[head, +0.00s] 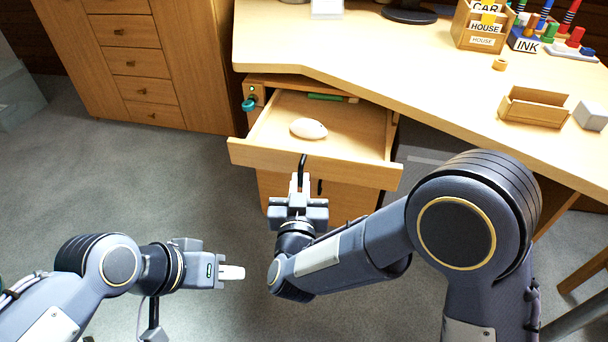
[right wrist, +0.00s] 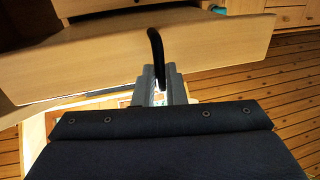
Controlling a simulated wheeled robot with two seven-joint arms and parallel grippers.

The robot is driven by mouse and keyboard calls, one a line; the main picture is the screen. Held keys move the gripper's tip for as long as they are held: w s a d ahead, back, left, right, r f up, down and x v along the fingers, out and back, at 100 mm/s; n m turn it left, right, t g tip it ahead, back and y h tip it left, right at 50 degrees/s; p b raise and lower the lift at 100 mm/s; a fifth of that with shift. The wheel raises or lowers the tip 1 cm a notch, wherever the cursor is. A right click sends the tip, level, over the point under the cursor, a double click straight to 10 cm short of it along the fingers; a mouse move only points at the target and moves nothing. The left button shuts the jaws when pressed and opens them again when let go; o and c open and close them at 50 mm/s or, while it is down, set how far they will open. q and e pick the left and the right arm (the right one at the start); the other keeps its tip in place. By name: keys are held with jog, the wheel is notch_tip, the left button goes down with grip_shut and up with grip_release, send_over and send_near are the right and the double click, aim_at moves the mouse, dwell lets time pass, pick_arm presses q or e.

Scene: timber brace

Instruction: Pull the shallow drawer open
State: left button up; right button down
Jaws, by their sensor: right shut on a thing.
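The shallow drawer (head: 346,162) under the desk stands pulled out, with its inside in view. A white oval object (head: 308,128) and a green item (head: 325,97) lie in it. My right gripper (head: 300,178) is at the drawer front, shut on its black handle (head: 302,160). In the right wrist view the dark handle (right wrist: 155,48) curves down between my fingers, in front of the wooden drawer front (right wrist: 80,68). My left gripper (head: 240,272) is over the floor at lower left, away from the drawer; its fingers look close together, but any gap is unclear.
The desk top (head: 400,60) overhangs the drawer, holding letter boxes (head: 480,28), an open wooden tray (head: 533,107) and a grey block (head: 591,115). A teal key-like item (head: 249,104) is at the drawer's left. Grey floor (head: 130,190) is clear on the left.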

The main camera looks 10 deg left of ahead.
jog(key=shift+s, duration=0.2)
jog(key=c, duration=1.5)
grip_release()
jog(key=s, duration=0.2)
jog(key=s+d+p, duration=0.1)
jog(key=s, duration=0.4)
jog(key=shift+s+d+p, duration=0.25)
jog(key=shift+s+p, duration=0.05)
